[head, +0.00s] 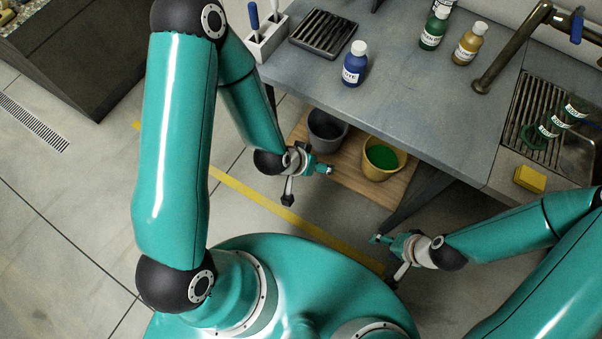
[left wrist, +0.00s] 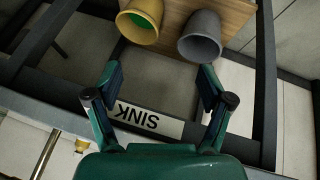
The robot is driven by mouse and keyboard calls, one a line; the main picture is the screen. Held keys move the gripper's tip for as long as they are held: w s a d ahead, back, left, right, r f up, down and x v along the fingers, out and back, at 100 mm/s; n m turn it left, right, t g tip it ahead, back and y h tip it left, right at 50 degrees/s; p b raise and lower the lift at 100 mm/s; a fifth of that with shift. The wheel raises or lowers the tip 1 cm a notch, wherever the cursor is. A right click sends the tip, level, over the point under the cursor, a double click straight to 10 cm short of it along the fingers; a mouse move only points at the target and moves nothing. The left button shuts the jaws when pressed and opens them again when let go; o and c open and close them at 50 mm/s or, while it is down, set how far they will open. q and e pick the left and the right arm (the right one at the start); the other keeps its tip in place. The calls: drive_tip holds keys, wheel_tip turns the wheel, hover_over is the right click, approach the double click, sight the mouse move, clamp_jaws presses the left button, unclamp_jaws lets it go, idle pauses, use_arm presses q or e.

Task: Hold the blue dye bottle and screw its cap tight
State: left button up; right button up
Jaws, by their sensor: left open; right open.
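The blue dye bottle (head: 354,64) stands upright on the grey worktop, with a white cap (head: 359,47) on its top. I cannot tell how tight the cap sits. My left gripper (head: 310,181) hangs in front of the table's front edge, below and left of the bottle, apart from it. In the left wrist view its fingers (left wrist: 158,92) are spread with nothing between them. My right gripper (head: 386,255) is open and empty, low in front of the table, well away from the bottle. The bottle does not show in the left wrist view.
Green (head: 434,30) and amber (head: 470,44) bottles stand right of the blue one, near a tap (head: 512,48). A black rack (head: 323,33) and a white holder (head: 267,40) are left. Grey (head: 327,130) and yellow (head: 381,158) buckets stand on a lower shelf. Worktop around the blue bottle is clear.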

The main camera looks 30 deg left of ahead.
use_arm(q)
drive_tip(key=s+f+n+g+h, duration=0.1)
drive_tip(key=s+f+g, duration=0.4)
drive_tip(key=s, duration=0.6)
drive_tip(key=shift+d+f, duration=0.15)
drive_tip(key=shift+d, duration=0.3)
